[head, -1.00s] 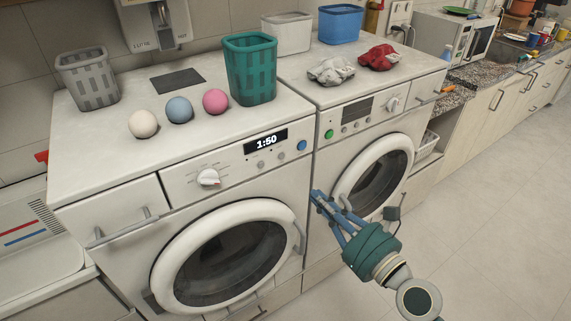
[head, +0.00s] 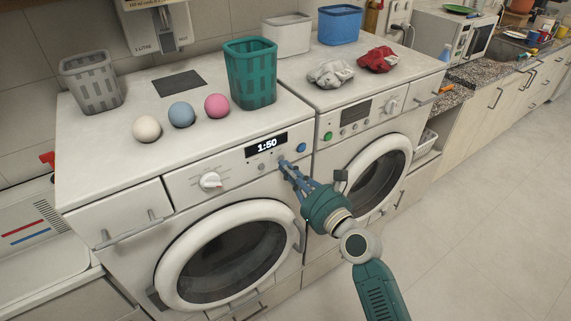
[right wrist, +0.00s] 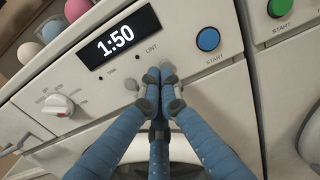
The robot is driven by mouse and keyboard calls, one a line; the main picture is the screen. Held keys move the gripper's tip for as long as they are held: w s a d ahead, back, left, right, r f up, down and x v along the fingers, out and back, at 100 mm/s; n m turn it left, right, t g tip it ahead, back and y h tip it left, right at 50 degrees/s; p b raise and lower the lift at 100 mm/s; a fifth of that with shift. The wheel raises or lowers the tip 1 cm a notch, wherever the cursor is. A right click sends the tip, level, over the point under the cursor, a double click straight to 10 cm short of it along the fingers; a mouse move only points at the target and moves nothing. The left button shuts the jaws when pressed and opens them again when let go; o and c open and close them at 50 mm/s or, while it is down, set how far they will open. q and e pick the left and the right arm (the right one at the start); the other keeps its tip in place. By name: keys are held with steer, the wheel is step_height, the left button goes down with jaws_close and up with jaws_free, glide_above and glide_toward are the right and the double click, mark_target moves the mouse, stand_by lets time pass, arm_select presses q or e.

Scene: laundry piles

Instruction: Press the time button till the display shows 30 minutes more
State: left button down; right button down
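The left machine (head: 225,190) has a black display (head: 267,145) that reads 1:50; it also reads 1:50 in the right wrist view (right wrist: 116,40). Below the display is a small round grey button (head: 261,165), also in the right wrist view (right wrist: 130,84). A second spot beside it is covered by my fingers. My right gripper (head: 287,167) has its blue fingers closed together with nothing between them. In the right wrist view its tips (right wrist: 160,80) are in front of the panel, below the LINT label; I cannot tell whether they touch. My left gripper is not in view.
A blue START button (head: 301,147) sits right of the display and a white dial (head: 210,181) left of it. The right machine (head: 365,125) has a green START button (head: 327,136). Baskets and coloured balls stand on top. The floor at right is clear.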

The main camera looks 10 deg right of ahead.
steer(key=shift+w+a, duration=0.15)
steer(key=shift+w, duration=0.3)
